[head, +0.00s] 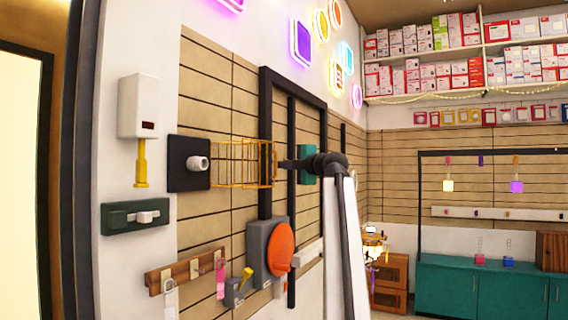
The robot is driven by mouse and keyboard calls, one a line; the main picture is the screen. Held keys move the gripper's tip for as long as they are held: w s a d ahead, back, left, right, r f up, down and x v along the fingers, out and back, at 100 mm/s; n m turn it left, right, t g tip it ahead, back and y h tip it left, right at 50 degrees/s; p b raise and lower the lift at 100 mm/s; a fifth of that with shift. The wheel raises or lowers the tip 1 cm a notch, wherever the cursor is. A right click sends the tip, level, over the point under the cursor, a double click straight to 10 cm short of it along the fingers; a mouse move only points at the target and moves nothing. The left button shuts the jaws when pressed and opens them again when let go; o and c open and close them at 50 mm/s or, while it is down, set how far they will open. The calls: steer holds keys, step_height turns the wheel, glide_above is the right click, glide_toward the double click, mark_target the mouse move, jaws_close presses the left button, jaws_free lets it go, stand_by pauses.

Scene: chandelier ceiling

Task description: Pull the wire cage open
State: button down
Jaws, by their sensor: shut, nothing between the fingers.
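The yellow wire cage (240,165) is on the slatted wall at centre left. It spans from a black plate (176,165) with a white round knob (197,163) at its left to an upright yellow end piece at its right. My gripper (284,164) is dark, small in view and shut with nothing in it. It points left, with its tips close to the cage's right end. I cannot tell whether they touch it. My wrist hides part of the wall behind it.
A white box with a yellow plunger (141,165) and a green switch plate (135,216) are at left. Below the cage are a grey box with an orange disc (280,248) and a wooden hook rail (186,272). A teal plate (305,176) is behind my wrist.

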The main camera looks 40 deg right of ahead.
steer(key=shift+w+d+p, duration=0.65)
steer(key=shift+w+p, duration=0.3)
steer(key=shift+p, duration=0.3)
steer(key=shift+w+d+p, duration=0.6)
steer(key=shift+w+p, duration=0.3)
steer(key=shift+p, duration=0.35)
steer(key=s+d+b, duration=0.3)
steer(key=s+b, duration=0.3)
steer(key=s, duration=0.6)
steer(key=shift+s, duration=0.35)
